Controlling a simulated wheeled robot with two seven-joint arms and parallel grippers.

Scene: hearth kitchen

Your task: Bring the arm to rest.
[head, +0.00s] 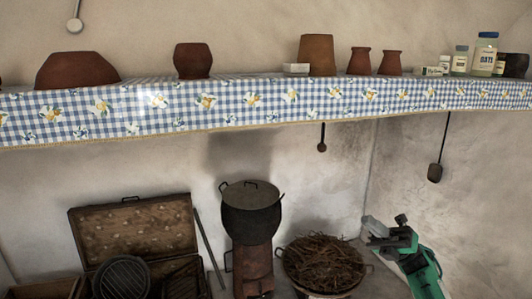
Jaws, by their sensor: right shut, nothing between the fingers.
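My right gripper (374,227) shows at the lower right, on a green and dark arm that comes in from the bottom right corner. It points up and to the left, in front of the pale wall. It is shut and holds nothing. It is just right of a round pan of dry twigs (322,262), apart from it as far as I can see. My left gripper is not in view.
A black pot (250,212) stands on a brown stove (252,268). An open brown case (135,235) and a round grill (122,278) are at the lower left. A shelf with checked cloth (230,104) bears clay pots. A ladle (435,171) hangs at right.

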